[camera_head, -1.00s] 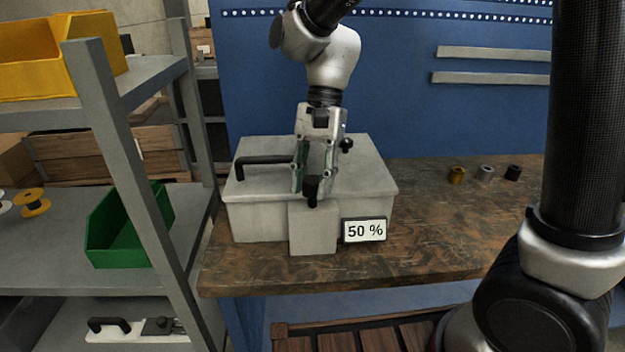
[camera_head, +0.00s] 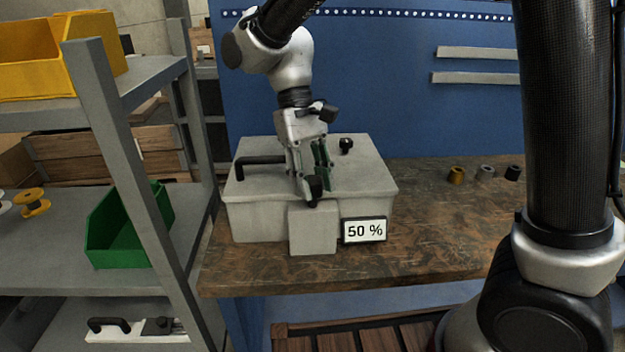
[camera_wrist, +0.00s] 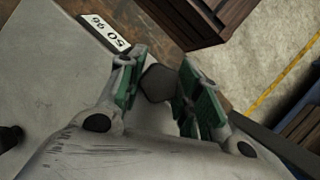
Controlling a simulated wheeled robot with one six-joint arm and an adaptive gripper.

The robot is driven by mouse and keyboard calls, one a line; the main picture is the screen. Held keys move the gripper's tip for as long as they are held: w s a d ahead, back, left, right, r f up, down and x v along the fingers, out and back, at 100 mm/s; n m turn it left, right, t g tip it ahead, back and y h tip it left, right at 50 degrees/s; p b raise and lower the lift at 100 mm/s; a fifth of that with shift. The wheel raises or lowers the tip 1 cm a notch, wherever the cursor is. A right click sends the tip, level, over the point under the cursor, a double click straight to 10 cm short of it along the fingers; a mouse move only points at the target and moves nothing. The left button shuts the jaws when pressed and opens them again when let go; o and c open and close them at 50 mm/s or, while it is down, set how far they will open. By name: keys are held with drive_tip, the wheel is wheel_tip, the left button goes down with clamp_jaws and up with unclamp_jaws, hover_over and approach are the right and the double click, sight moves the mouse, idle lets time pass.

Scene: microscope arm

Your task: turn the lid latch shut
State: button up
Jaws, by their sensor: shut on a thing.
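A grey lidded box (camera_head: 362,178) stands on the workbench, with a black bar handle (camera_head: 258,160) on the left of its lid. The black lid latch (camera_head: 314,190) is at the lid's front edge, above a grey front block (camera_head: 312,232). My gripper (camera_head: 317,182) points down at the latch, its green-padded fingers on either side of it. In the wrist view the dark faceted knob of the latch (camera_wrist: 157,83) sits between the green pads. My gripper is shut on it. The fingers partly hide the latch, so its exact angle is hard to tell.
A sign reading 50 % (camera_head: 364,230) is at the box's front right. A small black knob (camera_head: 346,145) stands on the lid. Several small cylinders (camera_head: 486,172) stand on the bench (camera_head: 440,230) at right. A grey shelf (camera_head: 130,170) is close on the left.

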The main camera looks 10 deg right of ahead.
drive_tip(key=shift+n+t+h, duration=0.5)
drive_tip(key=shift+n, duration=1.1)
drive_tip(key=o, duration=1)
drive_tip(key=shift+o, duration=0.2)
drive_tip(key=shift+r, duration=0.1)
drive_tip(key=v, duration=1.1)
drive_tip(key=shift+w+a+r, duration=0.15)
drive_tip(key=shift+a+r, duration=0.05)
drive_tip(key=shift+r, duration=0.15)
